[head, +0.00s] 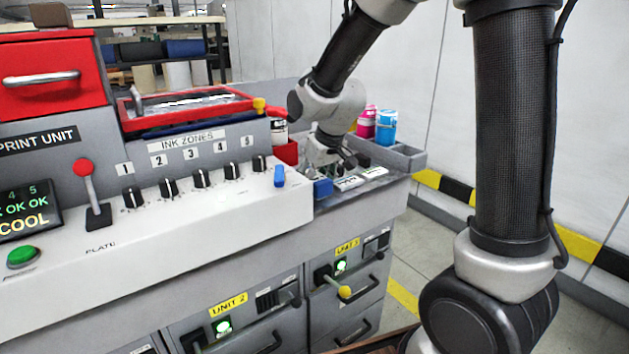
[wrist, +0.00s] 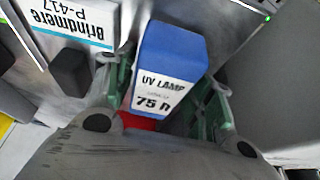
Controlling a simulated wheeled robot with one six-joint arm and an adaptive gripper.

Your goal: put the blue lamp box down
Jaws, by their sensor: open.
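The blue lamp box (wrist: 170,50) has a white label reading "UV LAMP" and "75". In the wrist view it lies between the two fingers of my gripper (wrist: 168,98), which stand apart on either side of it. In the head view only a small blue part of the box (head: 322,187) shows below my gripper (head: 338,163), low over the grey surface at the right end of the machine. My gripper is open. The underside of the box is hidden, so I cannot tell exactly what it rests on.
A white label card (wrist: 75,22) reading "Brindmere P-417" lies beside the box. In the head view, white cards (head: 348,182) lie to its right, with a pink can (head: 367,122) and a blue can (head: 386,127) behind. The control panel (head: 225,205) with black knobs borders the left.

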